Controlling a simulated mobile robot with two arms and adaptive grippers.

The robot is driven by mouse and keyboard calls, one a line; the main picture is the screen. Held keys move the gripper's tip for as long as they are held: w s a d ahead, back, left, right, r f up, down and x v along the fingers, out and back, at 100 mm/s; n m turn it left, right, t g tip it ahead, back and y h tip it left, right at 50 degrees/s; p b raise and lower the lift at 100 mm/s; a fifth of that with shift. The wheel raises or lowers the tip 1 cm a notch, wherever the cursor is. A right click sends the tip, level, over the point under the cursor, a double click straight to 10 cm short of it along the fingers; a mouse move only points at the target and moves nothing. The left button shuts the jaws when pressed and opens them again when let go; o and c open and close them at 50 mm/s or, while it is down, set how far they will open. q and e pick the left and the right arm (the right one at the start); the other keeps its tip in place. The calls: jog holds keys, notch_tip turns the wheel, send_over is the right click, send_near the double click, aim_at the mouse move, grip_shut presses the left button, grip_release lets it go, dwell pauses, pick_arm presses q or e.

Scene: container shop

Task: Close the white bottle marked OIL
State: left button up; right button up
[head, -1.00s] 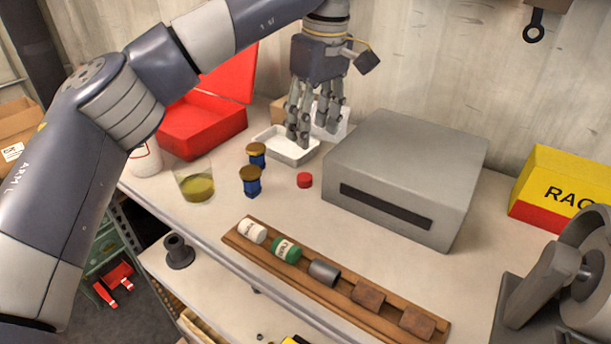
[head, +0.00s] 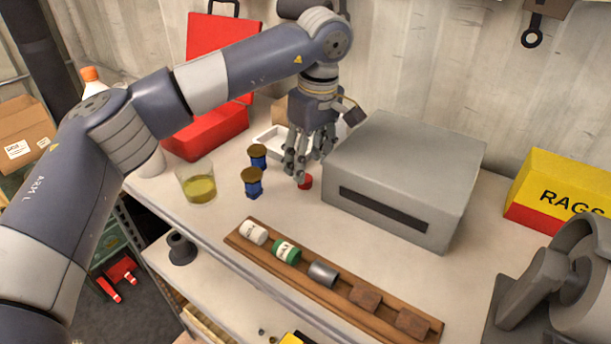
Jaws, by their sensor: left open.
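My right gripper is not in view.
The grey box (head: 400,175) stands close right of the gripper. Blue spools with brown tops (head: 252,183), a glass of yellow liquid (head: 197,184), a white tray (head: 268,140) and an open red case (head: 205,135) are to the left. A wooden rack (head: 330,285) lies along the front edge.

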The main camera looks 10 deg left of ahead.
pick_arm(q)
jog(key=shift+s+a+f+p, duration=0.1)
jog(key=shift+f+p, duration=0.1)
jog(key=shift+f, duration=0.4)
jog(key=shift+w+a+f+p, duration=0.1)
jog(key=shift+f+p, duration=0.15)
jog(key=shift+f, duration=0.3)
jog(key=shift+s+a+f+p, duration=0.1)
jog(key=shift+f+p, duration=0.1)
jog(key=shift+f, duration=0.4)
jog(key=shift+c, duration=0.5)
jog(key=c, duration=0.7)
